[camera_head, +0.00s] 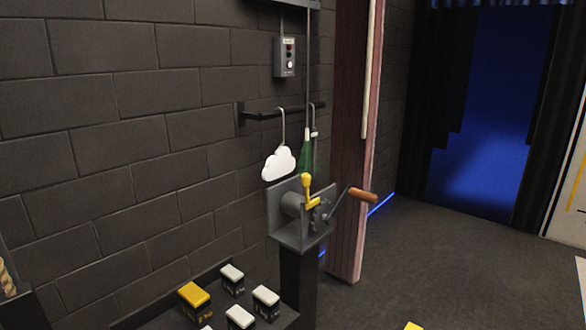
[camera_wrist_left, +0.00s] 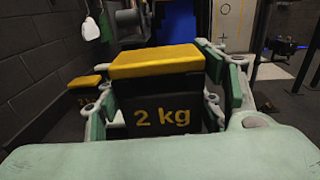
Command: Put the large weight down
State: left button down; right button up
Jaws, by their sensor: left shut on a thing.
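My left gripper (camera_wrist_left: 165,92) is shut on a large black weight (camera_wrist_left: 160,118) with a yellow top and "2 kg" in yellow, in the left wrist view. The weight looks upright between the green-and-grey fingers. A yellow patch (camera_head: 412,326) at the bottom edge of the head view may be its top. Another yellow-topped weight (camera_head: 194,294) stands on the dark shelf (camera_head: 150,318) by the wall, and one shows at the left in the wrist view (camera_wrist_left: 85,82). My right gripper is in neither view.
Several smaller white-topped weights, one of them here (camera_head: 232,273), share the shelf. A winch (camera_head: 305,215) with an orange-handled crank (camera_head: 362,196) stands behind it. A white cloud (camera_head: 279,163) hangs from a wall bar. The floor (camera_head: 440,240) to the right is clear.

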pick_arm(q)
jog(key=shift+s+a+r+m, duration=0.1)
jog(key=shift+r+m, duration=0.1)
jog(key=shift+m, duration=0.1)
jog(key=shift+a+f+m+g+h, duration=0.2)
jog(key=shift+a+m+g+h, duration=0.15)
jog(key=shift+g+h, duration=0.3)
jog(key=shift+a+m+g+h, duration=0.25)
jog(key=shift+m+g+h, duration=0.2)
jog(key=shift+g+h, duration=0.15)
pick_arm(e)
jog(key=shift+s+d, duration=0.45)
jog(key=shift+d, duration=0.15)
pick_arm(q)
jog(key=shift+s+a+f, duration=0.1)
jog(key=shift+s+d+f+n+t+y, duration=1.45)
jog(key=shift+s+d+f, duration=0.75)
jog(key=shift+s+d, duration=1.2)
jog(key=shift+w+a+r+n+t+y, duration=0.65)
jog(key=shift+n+y, duration=0.45)
jog(key=shift+y, duration=0.6)
jog(key=shift+w+a+r+n+t+y, duration=0.5)
jog(key=shift+a+n+y, duration=0.45)
jog(key=shift+y, duration=0.75)
jog(key=shift+w+a+r+n+t+y, duration=0.4)
jog(key=shift+w+a+n+y, duration=0.25)
jog(key=shift+n+y, duration=0.8)
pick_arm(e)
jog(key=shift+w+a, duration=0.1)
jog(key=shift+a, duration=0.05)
